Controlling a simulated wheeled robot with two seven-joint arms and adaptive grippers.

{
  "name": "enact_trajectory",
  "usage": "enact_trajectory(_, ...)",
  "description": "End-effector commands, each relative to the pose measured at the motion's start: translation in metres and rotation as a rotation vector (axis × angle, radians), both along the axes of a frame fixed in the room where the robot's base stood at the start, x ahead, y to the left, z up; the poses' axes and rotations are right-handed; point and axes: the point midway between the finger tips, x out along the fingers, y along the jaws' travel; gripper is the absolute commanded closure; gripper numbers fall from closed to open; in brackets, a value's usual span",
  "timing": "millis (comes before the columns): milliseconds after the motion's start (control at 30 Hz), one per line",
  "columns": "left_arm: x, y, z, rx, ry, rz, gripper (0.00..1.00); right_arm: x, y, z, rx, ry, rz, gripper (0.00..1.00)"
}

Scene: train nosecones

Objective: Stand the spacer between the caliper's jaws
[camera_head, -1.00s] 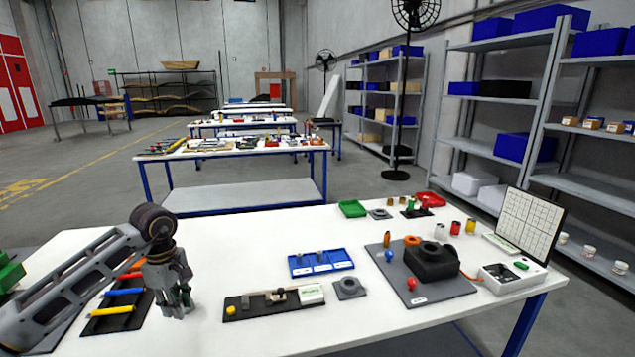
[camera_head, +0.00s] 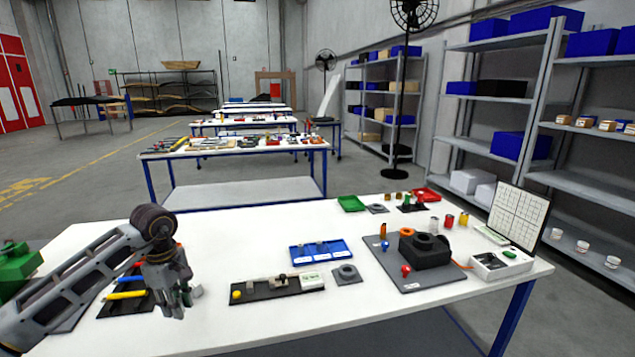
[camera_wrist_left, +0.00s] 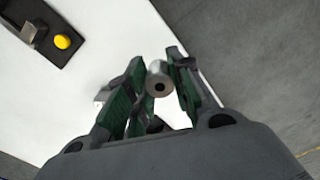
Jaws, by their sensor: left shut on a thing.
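My left gripper (camera_head: 178,304) is shut on a grey metal cylinder with a hole in its end, which I take to be the spacer (camera_wrist_left: 158,78); it shows between the fingers in the left wrist view. In the head view the fingers hide it. The caliper (camera_head: 268,293) is a dark bar with a yellow knob, grey jaw blocks and a white label plate, lying on the table to the right of my gripper. Its yellow-knob end also shows at the upper left of the left wrist view (camera_wrist_left: 62,41). My right gripper is in neither view.
A small grey block (camera_head: 197,291) shows just right of my left gripper. A blue tray (camera_head: 322,253) lies behind the caliper, with a grey holed plate (camera_head: 347,274) beside it. A grey board (camera_head: 425,281) carries a black block. Bare white table lies in front of the caliper.

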Motion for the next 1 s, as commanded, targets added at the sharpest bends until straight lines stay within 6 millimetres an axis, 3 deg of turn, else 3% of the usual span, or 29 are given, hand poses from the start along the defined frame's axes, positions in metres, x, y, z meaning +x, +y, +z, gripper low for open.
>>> enact_trajectory(333,0.002,-0.019,-0.002,-0.002,0.0,-0.026,1.0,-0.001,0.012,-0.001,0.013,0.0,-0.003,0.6)
enact_trajectory(667,0.004,-0.05,-0.003,-0.001,-0.001,-0.071,1.0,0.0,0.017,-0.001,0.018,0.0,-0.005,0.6)
enact_trajectory(1000,0.004,-0.117,-0.003,-0.002,-0.001,-0.164,1.0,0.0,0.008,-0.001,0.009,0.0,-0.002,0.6)
